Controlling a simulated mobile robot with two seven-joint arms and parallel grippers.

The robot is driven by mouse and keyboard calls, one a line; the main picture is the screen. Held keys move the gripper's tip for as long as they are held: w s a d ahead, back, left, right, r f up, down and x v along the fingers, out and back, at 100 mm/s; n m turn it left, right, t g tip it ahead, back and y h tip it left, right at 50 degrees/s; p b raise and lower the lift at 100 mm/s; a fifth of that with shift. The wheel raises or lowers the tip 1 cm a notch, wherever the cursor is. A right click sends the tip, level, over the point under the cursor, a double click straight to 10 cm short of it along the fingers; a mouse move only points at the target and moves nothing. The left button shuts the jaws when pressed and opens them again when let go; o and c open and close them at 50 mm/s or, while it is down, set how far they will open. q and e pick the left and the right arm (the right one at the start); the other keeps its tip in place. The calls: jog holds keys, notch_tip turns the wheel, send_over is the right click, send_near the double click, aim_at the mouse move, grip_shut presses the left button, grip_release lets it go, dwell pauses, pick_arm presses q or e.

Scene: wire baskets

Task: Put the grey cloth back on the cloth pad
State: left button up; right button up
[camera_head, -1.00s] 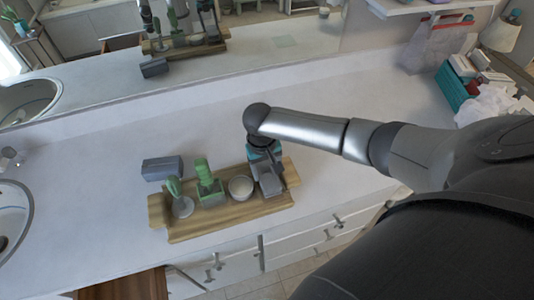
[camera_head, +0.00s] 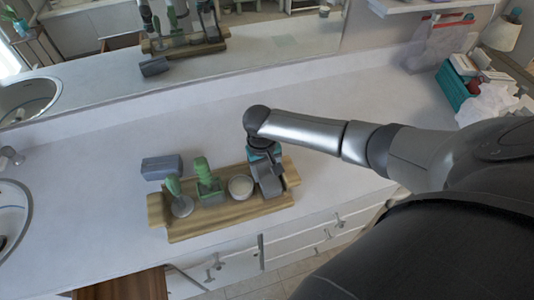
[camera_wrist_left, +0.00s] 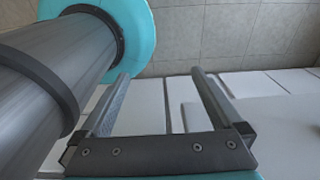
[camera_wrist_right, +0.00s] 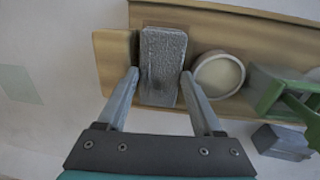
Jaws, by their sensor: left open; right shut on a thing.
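The grey cloth (camera_wrist_right: 163,58) is a textured, folded block at the right end of the wooden tray (camera_head: 232,222). My right gripper (camera_wrist_right: 160,74) has its fingers against both sides of the cloth; it is shut on it. In the head view the cloth (camera_head: 268,182) is partly covered by this gripper. A pale flat square (camera_wrist_right: 17,84), which looks like the cloth pad, lies on the counter beside the tray; my arm hides that spot in the head view. My left gripper (camera_wrist_left: 160,74) is open and empty, seen only in its wrist view.
On the tray stand a round white dish (camera_head: 241,187), a green brush (camera_head: 206,182) and a green-handled tool (camera_head: 178,200). A grey block (camera_head: 161,167) lies on the counter behind the tray. A mirror (camera_head: 250,60) runs along the back; a teal basket (camera_head: 455,88) is far right.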

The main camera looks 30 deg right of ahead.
jog(key=o, duration=1.4)
jog(key=shift+d, duration=0.1)
jog(key=shift+s+d+f, duration=0.1)
jog(key=shift+d, duration=0.05)
jog(key=shift+a+r+p, duration=0.2)
jog(key=shift+r+p, duration=0.7)
jog(key=shift+p, duration=0.1)
jog(key=shift+a+r+p, duration=0.15)
jog(key=shift+r+p, duration=0.7)
jog(key=shift+p, duration=0.15)
jog(key=r+p, duration=0.4)
jog(key=p, duration=0.1)
jog(key=shift+a+r, duration=0.25)
jog(key=shift+r, duration=0.05)
